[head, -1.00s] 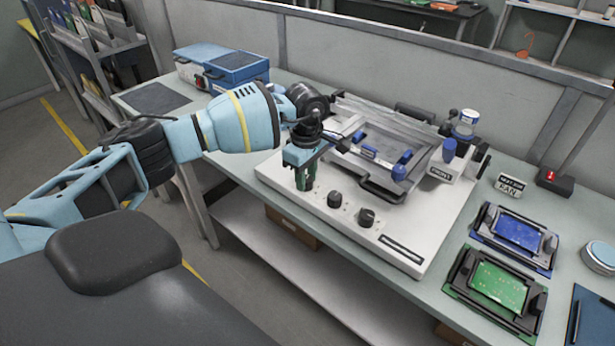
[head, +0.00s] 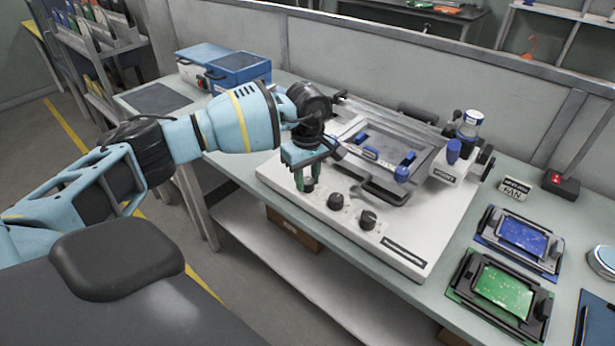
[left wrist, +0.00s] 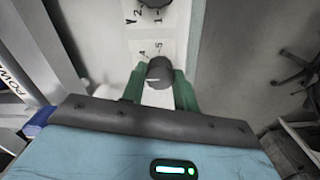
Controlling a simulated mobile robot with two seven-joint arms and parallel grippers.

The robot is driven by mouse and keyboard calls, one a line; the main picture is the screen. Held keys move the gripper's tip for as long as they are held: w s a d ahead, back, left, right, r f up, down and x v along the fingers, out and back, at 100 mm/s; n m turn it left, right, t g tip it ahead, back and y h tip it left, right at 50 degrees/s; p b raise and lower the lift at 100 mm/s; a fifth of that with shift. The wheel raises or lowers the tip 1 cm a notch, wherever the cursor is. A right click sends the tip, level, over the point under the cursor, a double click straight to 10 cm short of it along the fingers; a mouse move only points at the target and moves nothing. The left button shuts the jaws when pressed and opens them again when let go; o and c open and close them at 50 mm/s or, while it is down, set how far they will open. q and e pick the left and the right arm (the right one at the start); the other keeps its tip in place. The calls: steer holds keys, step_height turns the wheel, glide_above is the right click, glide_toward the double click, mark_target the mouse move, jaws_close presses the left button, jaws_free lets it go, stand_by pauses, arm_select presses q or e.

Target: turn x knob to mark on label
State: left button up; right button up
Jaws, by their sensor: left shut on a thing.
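The white machine (head: 415,258) on the bench has a row of dark round knobs along its front. My left gripper (head: 306,184) is over the leftmost knob, its green fingers pointing down. In the left wrist view the left gripper (left wrist: 159,82) is shut on this dark knob (left wrist: 159,70), one finger on each side. Printed marks show on the white label (left wrist: 150,47) just past the knob. The middle knob (head: 336,201) and the right knob (head: 368,220) stand free. Which knob is x cannot be read. My right gripper is not in view.
A frame with blue clamps (head: 402,173) lies on top of the machine, close to my gripper. A blue circuit board (head: 522,235) and a green one (head: 503,288) sit in holders on the right. A blue box (head: 238,69) stands at the back left.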

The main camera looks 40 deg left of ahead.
mark_target(307, 181)
arm_select(q)
steer(key=o, duration=1)
steer(key=shift+r, duration=0.1)
steer(key=shift+r, duration=3.85)
steer(key=shift+s+f, duration=0.1)
